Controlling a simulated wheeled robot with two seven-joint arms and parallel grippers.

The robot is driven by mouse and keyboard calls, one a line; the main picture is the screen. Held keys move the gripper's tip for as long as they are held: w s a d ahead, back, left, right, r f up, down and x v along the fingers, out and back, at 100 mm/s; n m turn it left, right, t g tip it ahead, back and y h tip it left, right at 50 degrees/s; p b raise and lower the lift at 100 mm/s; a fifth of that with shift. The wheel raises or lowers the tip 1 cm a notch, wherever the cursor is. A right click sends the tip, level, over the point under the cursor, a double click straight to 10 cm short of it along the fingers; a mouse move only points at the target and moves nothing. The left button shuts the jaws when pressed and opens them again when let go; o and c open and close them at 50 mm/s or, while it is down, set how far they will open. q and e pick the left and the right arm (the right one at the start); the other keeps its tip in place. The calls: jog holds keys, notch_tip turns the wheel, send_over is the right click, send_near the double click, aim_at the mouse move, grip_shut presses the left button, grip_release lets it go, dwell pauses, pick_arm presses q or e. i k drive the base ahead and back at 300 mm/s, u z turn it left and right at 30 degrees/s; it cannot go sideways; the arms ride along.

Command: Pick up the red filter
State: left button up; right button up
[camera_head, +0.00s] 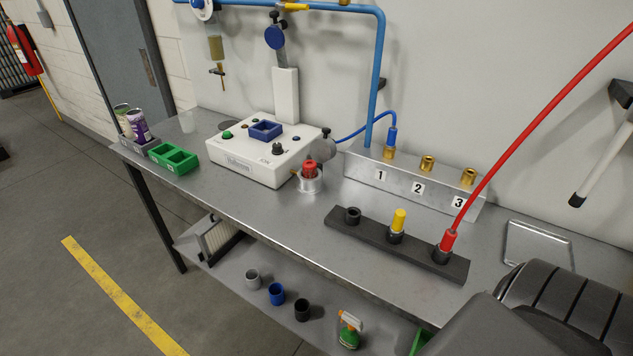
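A small red cylindrical part (310,169), which looks like the red filter, sits upright in a round silver holder (311,185) on the metal workbench. It is at the front right corner of the white machine (235,165). Its lower part is hidden inside the holder. A dark link of my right arm covers the lower right corner of the view, but its gripper is out of view. My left gripper is not in view.
A black rail (375,243) holds a yellow-topped part (398,220) and a red hose end (447,242). A numbered metal block (400,190) stands behind it. Green (174,158) and grey bins are at left. Grey, blue (276,294) and black cups stand on the lower shelf.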

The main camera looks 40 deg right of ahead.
aim_at(310, 167)
jog(key=k, duration=1)
jog(key=z, duration=1.8)
jog(key=i, duration=0.5)
jog(key=u, duration=0.05)
